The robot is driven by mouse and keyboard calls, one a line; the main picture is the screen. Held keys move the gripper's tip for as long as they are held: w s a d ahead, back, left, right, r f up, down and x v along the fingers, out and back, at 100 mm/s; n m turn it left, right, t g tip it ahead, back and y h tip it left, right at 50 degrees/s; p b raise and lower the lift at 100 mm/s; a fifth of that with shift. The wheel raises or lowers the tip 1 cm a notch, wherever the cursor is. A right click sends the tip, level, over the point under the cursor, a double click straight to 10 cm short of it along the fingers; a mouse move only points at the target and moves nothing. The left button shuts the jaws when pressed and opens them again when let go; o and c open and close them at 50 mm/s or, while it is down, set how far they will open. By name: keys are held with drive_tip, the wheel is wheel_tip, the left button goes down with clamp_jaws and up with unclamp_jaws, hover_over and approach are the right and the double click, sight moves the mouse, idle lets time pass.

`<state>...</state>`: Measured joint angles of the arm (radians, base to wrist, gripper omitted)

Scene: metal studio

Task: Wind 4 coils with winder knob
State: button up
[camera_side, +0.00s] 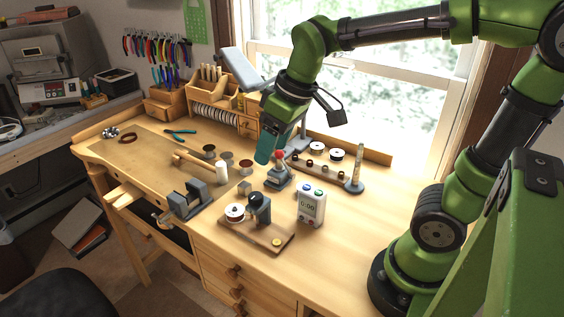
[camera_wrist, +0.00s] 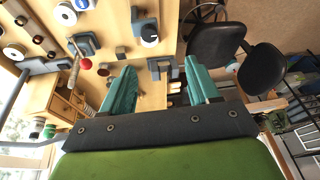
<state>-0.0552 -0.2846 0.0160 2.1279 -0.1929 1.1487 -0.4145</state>
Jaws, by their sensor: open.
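A small grey device (camera_side: 278,179) stands upright near the middle of the bench, with a red ball knob (camera_side: 279,155) at its top. In the wrist view the red knob (camera_wrist: 85,64) sits left of my fingers, beside the grey base (camera_wrist: 86,43). My gripper (camera_side: 263,160) points down just left of the knob, with teal fingers. In the wrist view my gripper (camera_wrist: 160,66) has its fingers wide apart with nothing between them. A wooden board (camera_side: 270,239) in front carries a white spool (camera_side: 235,211) and a dark post (camera_side: 259,207).
A rack of spools (camera_side: 318,166) lies behind. A grey vise (camera_side: 184,200) and a mallet (camera_side: 203,167) are to the left. Pliers (camera_side: 180,134) lie farther back. The bench front right is clear.

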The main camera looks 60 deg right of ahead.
sight(254, 196)
drive_tip(key=w+r+n+g+h, duration=0.1)
drive_tip(key=w+n+g, duration=0.15)
drive_tip(key=n, duration=0.35)
drive_tip(key=w+r+n+g, duration=0.1)
drive_tip(key=w+r+n, duration=0.15)
drive_tip(key=n, duration=0.45)
drive_tip(key=f, duration=1.7)
drive_tip(key=shift+w+f, duration=0.25)
drive_tip(key=shift+f, duration=0.15)
drive_tip(key=c, duration=1)
drive_tip(key=shift+c, duration=0.2)
drive_tip(key=shift+m, duration=0.3)
